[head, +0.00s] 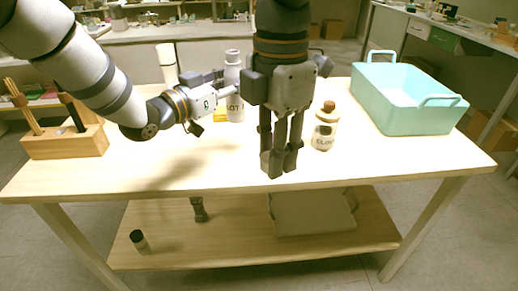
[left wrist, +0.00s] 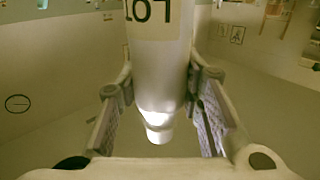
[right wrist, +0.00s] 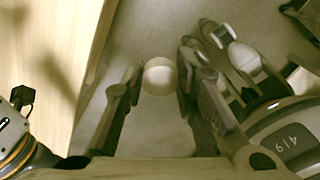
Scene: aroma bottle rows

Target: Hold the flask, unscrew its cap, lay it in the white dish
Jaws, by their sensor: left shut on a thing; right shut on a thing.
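The white flask (head: 234,95) with dark lettering stands upright over the back middle of the table, partly behind my right gripper. My left gripper (head: 218,92) comes in from the left and is shut around it. In the left wrist view the flask (left wrist: 160,65) sits between the fingers, its narrow end pointing down the picture. My right gripper (head: 278,165) points down in front of the flask, apart from it. It is shut on a round pale cap (right wrist: 160,76), seen between its fingers in the right wrist view. I cannot make out the white dish.
A corked glass bottle (head: 325,127) stands just right of my right gripper. A turquoise bin (head: 405,105) is at the right back, a wooden holder (head: 65,142) with sticks at the left. The table's front is clear. A lower shelf holds a grey tray (head: 312,213).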

